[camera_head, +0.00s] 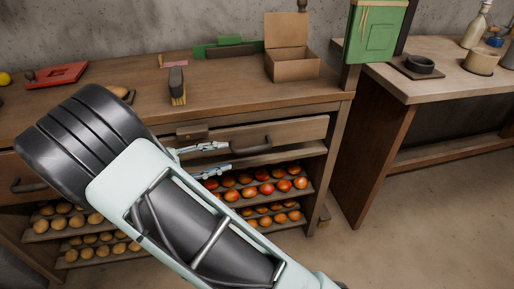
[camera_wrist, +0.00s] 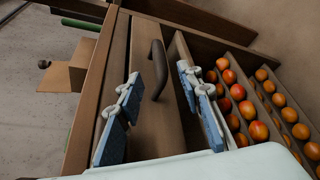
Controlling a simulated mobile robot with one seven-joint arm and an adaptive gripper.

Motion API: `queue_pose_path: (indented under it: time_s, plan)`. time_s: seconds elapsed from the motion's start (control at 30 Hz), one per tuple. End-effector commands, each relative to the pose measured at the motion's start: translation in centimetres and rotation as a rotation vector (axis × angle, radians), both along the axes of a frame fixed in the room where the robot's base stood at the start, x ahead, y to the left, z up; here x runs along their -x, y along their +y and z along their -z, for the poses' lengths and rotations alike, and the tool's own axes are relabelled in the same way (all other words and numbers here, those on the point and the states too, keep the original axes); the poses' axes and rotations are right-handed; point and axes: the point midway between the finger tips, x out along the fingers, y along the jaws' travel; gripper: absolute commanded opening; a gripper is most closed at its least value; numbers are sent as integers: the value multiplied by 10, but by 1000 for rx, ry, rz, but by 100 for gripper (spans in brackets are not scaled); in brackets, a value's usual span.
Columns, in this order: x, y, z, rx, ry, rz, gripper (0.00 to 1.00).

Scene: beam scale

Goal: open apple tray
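Red and orange apples (camera_head: 263,189) lie in rows on a slanted wooden tray in the cabinet's lower right. They also show at the right of the wrist view (camera_wrist: 236,92). Above them is a wooden drawer front (camera_head: 298,130) with a dark curved handle (camera_head: 251,147). My gripper (camera_head: 229,156) is open in front of this drawer. In the wrist view its two blue-padded fingers (camera_wrist: 160,82) stand apart, one on each side of the handle (camera_wrist: 157,68). Whether either finger touches the handle I cannot tell. My arm hides part of the cabinet's middle.
The counter (camera_head: 225,90) above holds an open cardboard box (camera_head: 291,66), a brush (camera_head: 177,86) and a red tray (camera_head: 57,75). Yellowish produce (camera_head: 70,222) fills the lower left shelves. A side table (camera_head: 440,78) stands right, with open floor before it.

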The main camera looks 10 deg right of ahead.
Motion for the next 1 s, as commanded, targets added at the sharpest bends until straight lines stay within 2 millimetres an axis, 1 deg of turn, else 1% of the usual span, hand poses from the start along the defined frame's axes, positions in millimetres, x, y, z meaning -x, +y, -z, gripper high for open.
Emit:
queue_pose_path:
  time_s: [0.07,0.17,0.4,0.5,0.6,0.7,0.8,1.0]
  plan:
    - [-2,-3,1,10,2,-6,34]
    - [-6,-15,4,10,2,-3,34]
    - [-20,-58,15,8,1,-1,34]
    - [-26,-74,18,7,0,-2,34]
    - [-30,-86,21,6,1,-2,34]
    - [-33,-94,22,6,0,-3,34]
    - [-34,-98,22,6,0,-3,34]
    - [-35,-99,22,6,0,-4,34]
